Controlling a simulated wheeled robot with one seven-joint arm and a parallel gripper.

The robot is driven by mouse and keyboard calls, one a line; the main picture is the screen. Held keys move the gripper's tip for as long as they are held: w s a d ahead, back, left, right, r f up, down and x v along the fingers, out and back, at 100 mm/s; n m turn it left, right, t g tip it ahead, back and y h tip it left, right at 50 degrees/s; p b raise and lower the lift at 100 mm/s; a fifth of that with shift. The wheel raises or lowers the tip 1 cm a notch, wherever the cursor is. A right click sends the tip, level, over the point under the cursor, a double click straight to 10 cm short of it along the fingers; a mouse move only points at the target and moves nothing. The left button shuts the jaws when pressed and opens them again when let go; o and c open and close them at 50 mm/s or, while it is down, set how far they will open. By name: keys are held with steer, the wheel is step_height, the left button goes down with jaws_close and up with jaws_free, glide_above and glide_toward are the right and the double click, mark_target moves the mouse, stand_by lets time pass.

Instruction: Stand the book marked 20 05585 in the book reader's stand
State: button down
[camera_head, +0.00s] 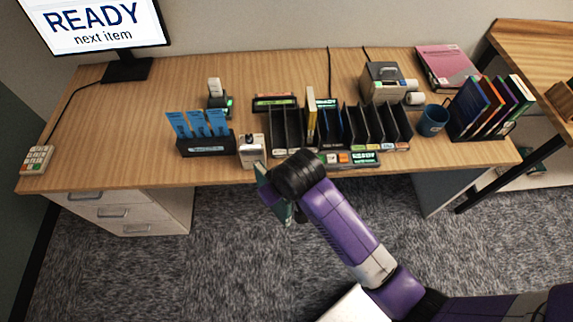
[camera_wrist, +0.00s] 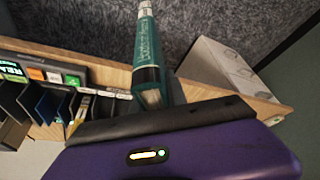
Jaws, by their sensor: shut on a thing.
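My gripper (camera_head: 284,190) is shut on a teal book (camera_head: 268,188) and holds it out in front of the desk's front edge. In the wrist view the teal book (camera_wrist: 147,48) points away from the gripper, with its spine and white-tipped end showing. The spine lettering is too small to match to 20 05585. I cannot tell for sure which device is the book reader's stand. A small white device (camera_head: 251,150) stands at the desk's front edge, just left of the gripper. Another small device with a green light (camera_head: 217,100) stands behind it.
A black slotted rack (camera_head: 340,135) stands right of centre, with a yellow book (camera_head: 311,112) in it. Blue cards (camera_head: 205,122) stand in a holder at left. A grey machine (camera_head: 383,82), blue cup (camera_head: 432,120) and several books (camera_head: 490,105) are at right.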

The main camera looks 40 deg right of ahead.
steer(key=shift+w+d+r, duration=0.1)
steer(key=shift+d+r, duration=0.05)
steer(key=shift+d, duration=0.1)
